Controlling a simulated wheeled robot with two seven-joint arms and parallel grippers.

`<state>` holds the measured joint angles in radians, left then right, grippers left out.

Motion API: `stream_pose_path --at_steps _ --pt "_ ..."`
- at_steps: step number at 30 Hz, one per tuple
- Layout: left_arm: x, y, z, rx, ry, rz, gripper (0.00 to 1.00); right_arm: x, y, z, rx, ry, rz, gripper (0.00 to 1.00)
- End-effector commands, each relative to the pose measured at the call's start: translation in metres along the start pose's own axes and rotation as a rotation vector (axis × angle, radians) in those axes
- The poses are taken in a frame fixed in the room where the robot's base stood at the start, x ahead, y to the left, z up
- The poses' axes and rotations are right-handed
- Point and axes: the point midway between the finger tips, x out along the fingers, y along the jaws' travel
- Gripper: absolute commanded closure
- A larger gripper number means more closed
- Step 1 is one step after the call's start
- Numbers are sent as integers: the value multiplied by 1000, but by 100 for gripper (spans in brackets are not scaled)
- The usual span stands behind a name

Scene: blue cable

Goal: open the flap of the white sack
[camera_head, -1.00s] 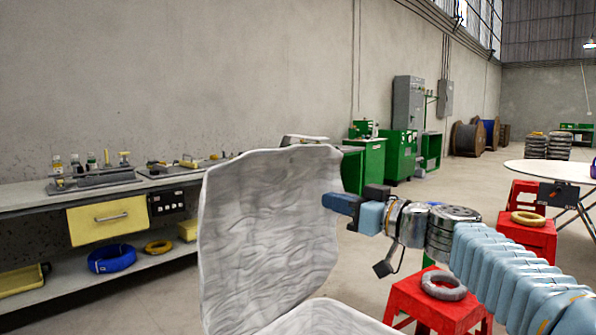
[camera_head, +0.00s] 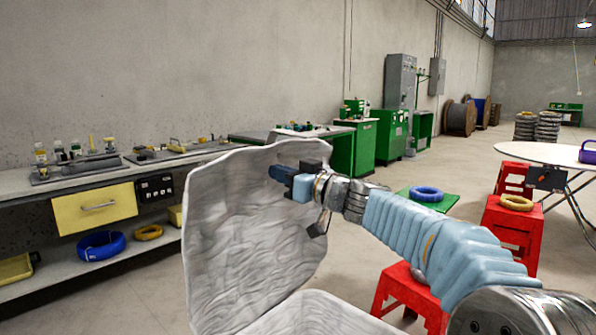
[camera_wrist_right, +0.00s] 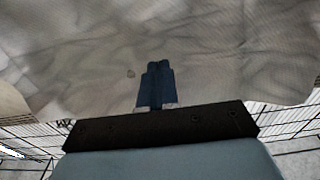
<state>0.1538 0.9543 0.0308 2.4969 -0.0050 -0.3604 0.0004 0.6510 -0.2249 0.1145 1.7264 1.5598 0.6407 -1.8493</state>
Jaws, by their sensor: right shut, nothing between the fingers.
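The white sack's flap (camera_head: 240,235) stands raised at the lower middle of the head view, leaning to the left. The top of the sack (camera_head: 318,318) shows at the bottom edge. My right gripper (camera_head: 272,171) is shut and empty, with its fingers in front of the upper right part of the flap. In the right wrist view its blue fingers (camera_wrist_right: 155,68) are together, and the flap (camera_wrist_right: 220,60) fills the area ahead of them. I cannot tell whether the fingertips touch it. My left gripper is not in view.
A workbench (camera_head: 110,240) with a yellow drawer (camera_head: 95,207) runs along the left wall. Red stools (camera_head: 408,292) stand behind my right arm. A round white table (camera_head: 545,152) is at the right. Open floor lies beyond the sack.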

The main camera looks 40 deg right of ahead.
Motion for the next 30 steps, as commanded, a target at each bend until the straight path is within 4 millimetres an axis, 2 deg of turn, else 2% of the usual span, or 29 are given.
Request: stream_pose_path --at_steps 4,17,20,24,30 --pt "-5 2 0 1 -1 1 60 9 0 0 0 -1 1 100" --pt "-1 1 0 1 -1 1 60 15 0 2 -1 -2 -2 100" --pt "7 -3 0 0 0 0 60 32 0 5 -2 -3 -6 100" --pt "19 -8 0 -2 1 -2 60 72 -1 6 0 -2 -5 100" --pt "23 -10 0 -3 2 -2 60 122 0 9 0 -2 -3 100"
